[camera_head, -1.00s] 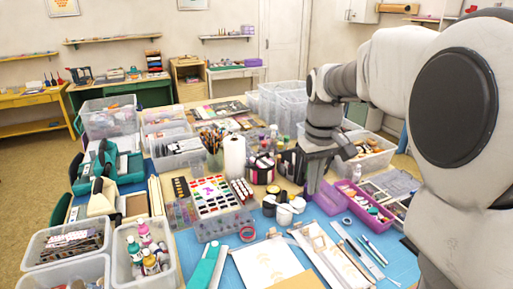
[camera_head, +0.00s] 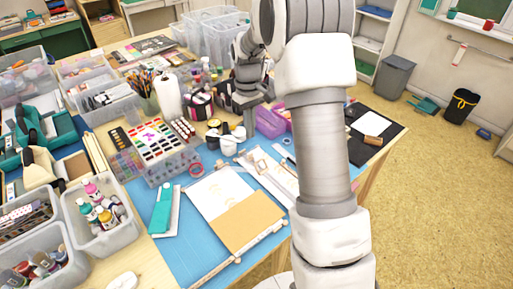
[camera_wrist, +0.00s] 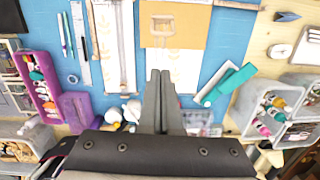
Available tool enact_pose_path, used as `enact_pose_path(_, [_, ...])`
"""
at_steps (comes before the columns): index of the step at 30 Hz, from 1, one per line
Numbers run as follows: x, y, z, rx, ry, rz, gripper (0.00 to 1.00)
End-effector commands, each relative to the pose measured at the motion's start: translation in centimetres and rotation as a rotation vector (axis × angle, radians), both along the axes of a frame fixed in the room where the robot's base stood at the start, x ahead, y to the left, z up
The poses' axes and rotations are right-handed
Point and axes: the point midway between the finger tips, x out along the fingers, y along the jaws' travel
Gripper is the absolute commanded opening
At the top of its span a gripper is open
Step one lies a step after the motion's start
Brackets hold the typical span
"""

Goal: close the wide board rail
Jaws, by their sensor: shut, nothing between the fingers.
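The wide board (camera_head: 209,206) lies on the blue mat, with pale patterned paper on it and a tan sheet (camera_head: 245,222) over its near part. A pale wooden rail (camera_head: 236,259) runs near its front edge; I cannot tell how far open it is. The wrist view shows the wide board's paper (camera_wrist: 183,70) and tan sheet (camera_wrist: 186,20) ahead of the fingers. My gripper (camera_wrist: 159,74) is shut and empty, above the table beyond the board's far end. In the head view my gripper (camera_head: 246,122) is partly hidden among the supplies.
A narrower board (camera_head: 268,178) lies to the right, and a teal tool (camera_head: 161,208) to the left. White cups (camera_head: 228,145), a paint set (camera_head: 160,150) and a purple tray (camera_head: 272,122) crowd the far side. Clear bins (camera_head: 103,225) stand at the left. Open floor lies right of the table.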

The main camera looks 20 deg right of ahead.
Motion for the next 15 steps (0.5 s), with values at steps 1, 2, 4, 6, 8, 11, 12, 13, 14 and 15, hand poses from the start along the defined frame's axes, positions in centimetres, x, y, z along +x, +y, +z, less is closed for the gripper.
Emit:
enact_pose_path(1, [-0.3,0.0,-1.1,0.001,0.005,0.0,0.0])
enact_pose_path(2, [-0.3,0.0,-1.7,0.001,0.005,0.0,0.0])
enact_pose_path(4, [-0.5,0.1,-3.2,0.001,0.005,0.0,0.0])
enact_pose_path(6, [-1.3,-0.2,-3.6,0.0,0.003,-0.002,0.0])
enact_pose_path(8, [-1.9,-0.3,-4.0,0.0,0.002,-0.002,0.0])
enact_pose_path(11, [-2.6,-0.5,-4.7,0.0,0.001,-0.002,0.0])
enact_pose_path(12, [-2.8,-0.6,-4.9,0.0,0.001,-0.002,0.0])
enact_pose_path(13, [-3.0,-0.6,-5.0,0.0,0.001,-0.002,0.0])
enact_pose_path(14, [-3.1,-0.6,-5.2,0.0,0.001,-0.002,0.0])
enact_pose_path(15, [-3.2,-0.7,-5.3,-0.001,0.0,-0.001,0.0])
